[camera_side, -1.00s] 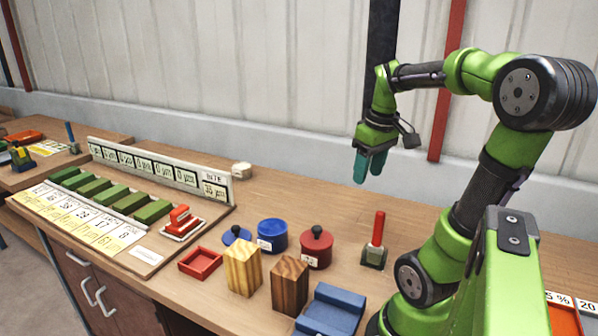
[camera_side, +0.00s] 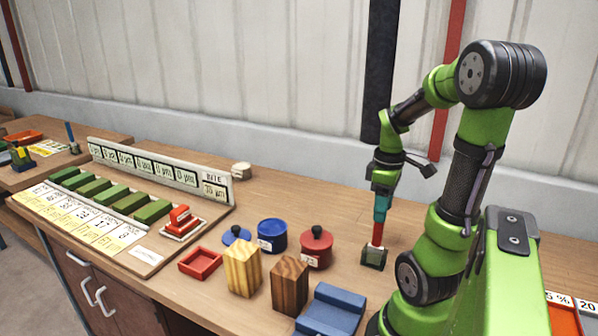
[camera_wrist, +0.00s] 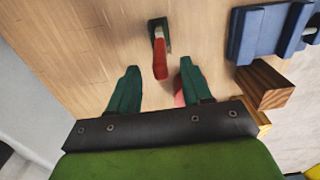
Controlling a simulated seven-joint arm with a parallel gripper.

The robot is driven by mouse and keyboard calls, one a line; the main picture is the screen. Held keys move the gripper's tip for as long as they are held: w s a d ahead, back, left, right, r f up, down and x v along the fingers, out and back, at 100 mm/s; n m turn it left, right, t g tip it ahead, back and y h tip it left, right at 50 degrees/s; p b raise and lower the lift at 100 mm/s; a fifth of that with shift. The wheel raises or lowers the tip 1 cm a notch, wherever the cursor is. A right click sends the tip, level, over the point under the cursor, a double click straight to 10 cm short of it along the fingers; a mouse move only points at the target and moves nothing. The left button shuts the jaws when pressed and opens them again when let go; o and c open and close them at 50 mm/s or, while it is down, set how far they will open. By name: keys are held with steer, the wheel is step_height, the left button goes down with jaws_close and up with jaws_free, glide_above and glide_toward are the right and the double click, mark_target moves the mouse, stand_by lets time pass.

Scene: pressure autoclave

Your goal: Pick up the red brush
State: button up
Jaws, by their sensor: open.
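The red brush (camera_side: 377,233) stands upright in a small dark holder (camera_side: 374,258) on the bench, to the right of the red pot. Its red handle (camera_wrist: 160,62) points up toward the camera in the wrist view. My gripper (camera_side: 380,216) is directly above it, pointing down, with its teal fingers at the handle's top. In the wrist view my gripper (camera_wrist: 158,82) is open, with the handle's end between and slightly beyond the fingertips. I cannot tell from the side whether a finger touches the handle.
The lidded red pot (camera_side: 316,247), blue pot (camera_side: 272,235), dark wood block (camera_side: 289,285), light wood block (camera_side: 242,268) and blue stand (camera_side: 331,309) are left of the brush. A red tray (camera_side: 201,262) lies farther left. The bench behind the brush is clear.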

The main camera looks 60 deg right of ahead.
glide_above(376, 246)
steer(key=shift+w+d+f, duration=0.1)
steer(key=shift+d+f, duration=0.15)
steer(key=shift+f, duration=1.3)
steer(key=shift+d+f, duration=0.2)
steer(key=shift+f, duration=1.3)
steer(key=shift+c, duration=0.5)
jaws_close()
